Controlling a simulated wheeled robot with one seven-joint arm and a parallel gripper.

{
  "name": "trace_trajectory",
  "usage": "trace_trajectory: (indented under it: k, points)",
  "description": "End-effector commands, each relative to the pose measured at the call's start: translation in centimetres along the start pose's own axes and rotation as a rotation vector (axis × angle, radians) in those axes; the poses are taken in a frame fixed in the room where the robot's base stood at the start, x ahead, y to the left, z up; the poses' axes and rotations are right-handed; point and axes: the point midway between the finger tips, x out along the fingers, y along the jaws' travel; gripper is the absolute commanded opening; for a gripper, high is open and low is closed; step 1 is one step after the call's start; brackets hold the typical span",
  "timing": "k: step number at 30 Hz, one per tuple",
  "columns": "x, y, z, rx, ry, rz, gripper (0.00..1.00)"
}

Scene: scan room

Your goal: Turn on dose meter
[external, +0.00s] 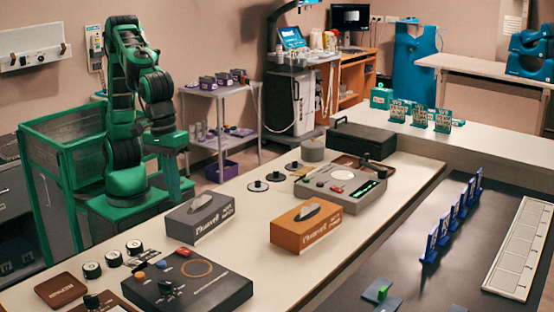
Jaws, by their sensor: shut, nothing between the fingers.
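No label that I can read marks the dose meter. My gripper (166,140) is at the end of my folded green and black arm at left, shut and apart from both devices. Its fingertips are too small to make out clearly.
On the white table (262,198), a grey tissue box (200,216) and an orange one (305,222) stand between the two devices. Small round black-and-white pieces (115,258) lie at the front left. A black case (361,140) stands behind the grey device.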

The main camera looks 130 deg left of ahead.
Motion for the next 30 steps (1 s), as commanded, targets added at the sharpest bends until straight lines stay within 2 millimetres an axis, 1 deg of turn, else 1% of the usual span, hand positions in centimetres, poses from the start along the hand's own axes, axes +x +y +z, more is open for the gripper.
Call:
trace_trajectory:
  k: [3, 11, 14, 16, 20, 30]
  points:
    - [0.1, 0.3, 0.1, -0.019, 0.001, 0.001, 0.0]
    - [0.1, 0.2, 0.1, -0.018, 0.0, 0.001, 0.0]
    - [0.4, 0.2, 0.0, -0.018, 0.001, 0.0, 0.0]
    - [1.0, 0.2, 0.0, -0.017, 0.001, -0.001, 0.0]
    - [2.9, 0.2, 0.0, -0.018, 0.002, -0.003, 0.0]
    - [9.2, 0.2, 0.0, -0.017, 0.002, -0.003, 0.0]
